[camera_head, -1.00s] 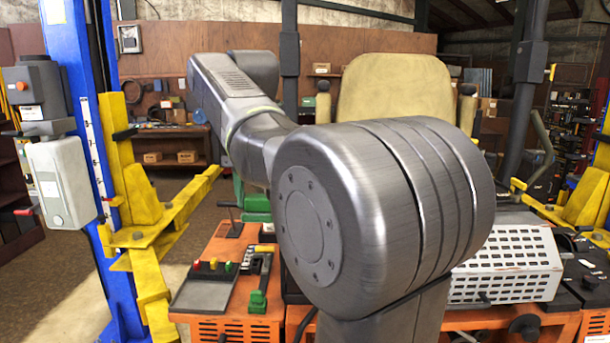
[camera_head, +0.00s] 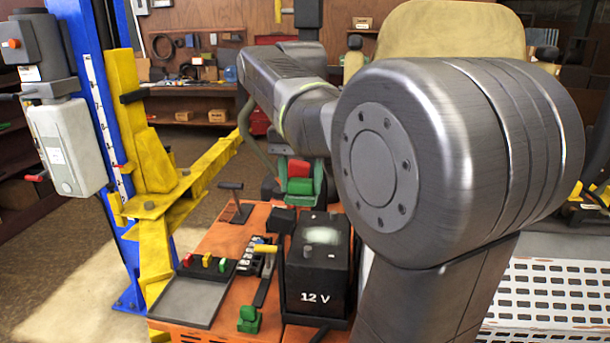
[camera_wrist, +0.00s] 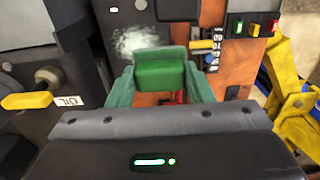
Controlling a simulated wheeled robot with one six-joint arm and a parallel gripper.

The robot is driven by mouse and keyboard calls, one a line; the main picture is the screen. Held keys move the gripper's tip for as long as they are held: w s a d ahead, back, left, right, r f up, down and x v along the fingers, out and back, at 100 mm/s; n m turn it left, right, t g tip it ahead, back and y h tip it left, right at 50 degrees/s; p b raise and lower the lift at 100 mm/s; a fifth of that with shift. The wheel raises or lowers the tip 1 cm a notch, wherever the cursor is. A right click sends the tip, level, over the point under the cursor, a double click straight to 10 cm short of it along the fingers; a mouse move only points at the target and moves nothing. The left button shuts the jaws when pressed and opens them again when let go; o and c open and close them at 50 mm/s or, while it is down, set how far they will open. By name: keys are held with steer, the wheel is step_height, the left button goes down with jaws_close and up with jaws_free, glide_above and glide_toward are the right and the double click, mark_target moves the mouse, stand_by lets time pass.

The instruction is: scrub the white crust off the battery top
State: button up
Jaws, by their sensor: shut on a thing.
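The black battery marked 12 V (camera_head: 313,272) stands upright on the orange machine. A pale white crust patch (camera_head: 321,235) lies on its top. It also shows in the wrist view as a speckled crust patch (camera_wrist: 134,40) beyond the held block. My gripper (camera_head: 300,182), with green fingers, is just behind and above the battery in the head view. It is shut on a green block (camera_wrist: 160,76), which sits between the fingers (camera_wrist: 162,88) in the wrist view. A red part shows with it; its underside is hidden. I see no contact with the crust.
My arm fills the right of the head view. A yellow lift arm (camera_head: 158,245) and blue post (camera_head: 95,120) stand further left.

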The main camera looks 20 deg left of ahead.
steer(key=shift+w+f, duration=0.25)
steer(key=shift+f, duration=0.4)
steer(key=shift+s+f, duration=0.1)
steer(key=shift+f, duration=2.45)
steer(key=shift+f+b, duration=0.6)
steer(key=shift+f, duration=0.45)
steer(key=shift+d, duration=0.15)
steer(key=shift+w+d+r+p, duration=0.1)
steer(key=shift+w+d+p, duration=0.15)
steer(key=shift+d, duration=0.6)
steer(key=shift+w+d+r+p, duration=0.1)
steer(key=shift+w+d, duration=0.1)
steer(key=shift+d, duration=0.65)
steer(key=shift+w+d+f, duration=0.1)
steer(key=shift+w+d, duration=0.1)
steer(key=shift+d, duration=0.45)
steer(key=shift+w+d, duration=0.15)
steer(key=shift+d, duration=0.5)
steer(key=shift+d+f, duration=0.1)
steer(key=shift+d, duration=0.05)
